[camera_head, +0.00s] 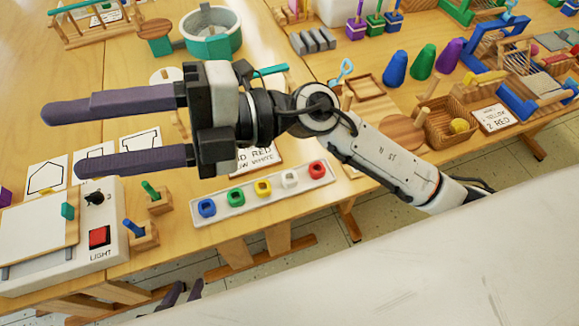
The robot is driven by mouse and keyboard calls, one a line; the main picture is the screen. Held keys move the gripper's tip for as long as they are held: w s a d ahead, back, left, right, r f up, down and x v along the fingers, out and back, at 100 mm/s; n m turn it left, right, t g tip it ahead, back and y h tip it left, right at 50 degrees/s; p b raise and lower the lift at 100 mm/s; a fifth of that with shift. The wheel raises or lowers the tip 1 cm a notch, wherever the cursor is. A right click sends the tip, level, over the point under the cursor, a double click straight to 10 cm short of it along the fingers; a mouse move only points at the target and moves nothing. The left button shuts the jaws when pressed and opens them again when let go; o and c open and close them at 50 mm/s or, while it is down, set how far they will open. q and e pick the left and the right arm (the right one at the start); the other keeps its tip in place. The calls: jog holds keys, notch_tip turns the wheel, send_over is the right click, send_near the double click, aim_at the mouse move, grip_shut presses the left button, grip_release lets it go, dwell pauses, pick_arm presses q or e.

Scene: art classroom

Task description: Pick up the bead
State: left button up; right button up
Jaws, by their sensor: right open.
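A long white tray (236,207) lies near the table's front edge. In it, from left to right, sit a blue bead (207,207), a green bead (236,196), a yellow bead (263,187), a white bead (290,178) and a red bead (317,169). My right gripper (62,141) is open and empty, its fingers pointing left above the table, left of and behind the tray. Its arm comes in from the right. Only the dark fingertips of my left gripper (183,291) show at the bottom, in front of the table edge; the rest is hidden.
A card with colour words (258,160) lies behind the tray, partly covered by my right arm. A light box (65,235) and small wooden pegged blocks (158,198) stand left. A wooden basket (452,125), cones (422,62) and a green bowl (212,38) are further off.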

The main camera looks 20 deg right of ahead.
notch_tip(320, 180, down, 7)
jog(key=s+n+g+h, duration=0.2)
jog(key=n+h, duration=0.1)
jog(key=h, duration=0.2)
jog(key=m+t+h, duration=0.2)
jog(key=h, duration=1.3)
send_over(290, 173)
jog(key=s+a, duration=0.1)
notch_tip(290, 173, down, 19)
jog(key=shift+r, duration=0.1)
jog(key=shift+n, duration=0.3)
jog(key=shift+d+f+p, duration=0.15)
jog(key=shift+f+p, duration=0.15)
jog(key=shift+f, duration=1.2)
jog(key=shift+d+f+p, duration=0.15)
jog(key=shift+f+p, duration=0.15)
jog(key=shift+f, duration=1.2)
jog(key=c, duration=1.1)
notch_tip(290, 173, up, 10)
jog(key=shift+b, duration=0.35)
